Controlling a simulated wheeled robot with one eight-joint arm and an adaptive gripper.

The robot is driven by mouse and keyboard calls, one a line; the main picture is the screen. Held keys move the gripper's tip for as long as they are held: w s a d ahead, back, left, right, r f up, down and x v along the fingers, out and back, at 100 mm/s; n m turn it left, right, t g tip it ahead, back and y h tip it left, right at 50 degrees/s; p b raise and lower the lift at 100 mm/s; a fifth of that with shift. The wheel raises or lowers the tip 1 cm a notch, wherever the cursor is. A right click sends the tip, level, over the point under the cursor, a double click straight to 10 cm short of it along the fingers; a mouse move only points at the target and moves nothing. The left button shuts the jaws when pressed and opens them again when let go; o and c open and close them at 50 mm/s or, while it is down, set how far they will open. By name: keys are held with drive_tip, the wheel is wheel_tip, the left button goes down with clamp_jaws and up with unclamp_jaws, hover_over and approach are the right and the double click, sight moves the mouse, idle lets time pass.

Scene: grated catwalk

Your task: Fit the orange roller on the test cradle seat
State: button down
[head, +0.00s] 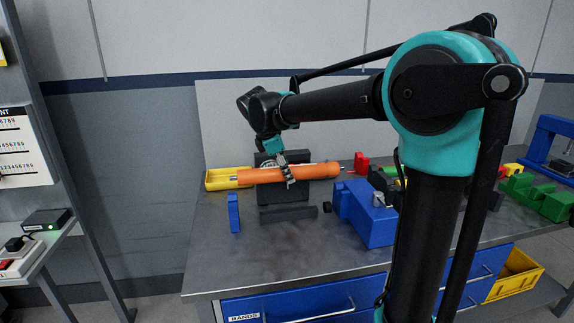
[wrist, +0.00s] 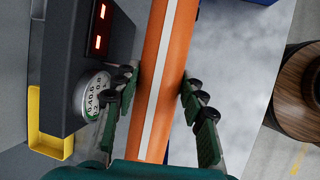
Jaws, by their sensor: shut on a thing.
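The orange roller (head: 320,171) lies nearly level across the picture, with thin metal shaft ends. My gripper (head: 288,178) is shut on it near its middle. In the wrist view the roller (wrist: 168,60), with a pale stripe, runs between the two green fingers of my gripper (wrist: 160,88). A dark grey unit (head: 283,192) with a low bar before it stands behind and below the roller. In the wrist view this unit (wrist: 65,55) shows red displays and a round dial. A blue upright (head: 234,213) stands to its left. I cannot tell which part is the cradle seat, or whether the roller touches anything below.
A yellow tray (head: 215,181) lies behind the roller's left end. A blue block (head: 372,213) stands right of the dark unit. Red and green parts (head: 551,200) crowd the right. The bench's front left top (head: 235,262) is clear. A brown-black cylinder (wrist: 304,92) is at the wrist view's right.

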drive_tip(key=shift+f, duration=2.3)
drive_tip(key=shift+f, duration=0.15)
drive_tip(key=shift+d+f, duration=0.1)
drive_tip(key=shift+f, duration=1.95)
drive_tip(key=shift+c, duration=2)
unclamp_jaws()
drive_tip(key=shift+r, duration=3.95)
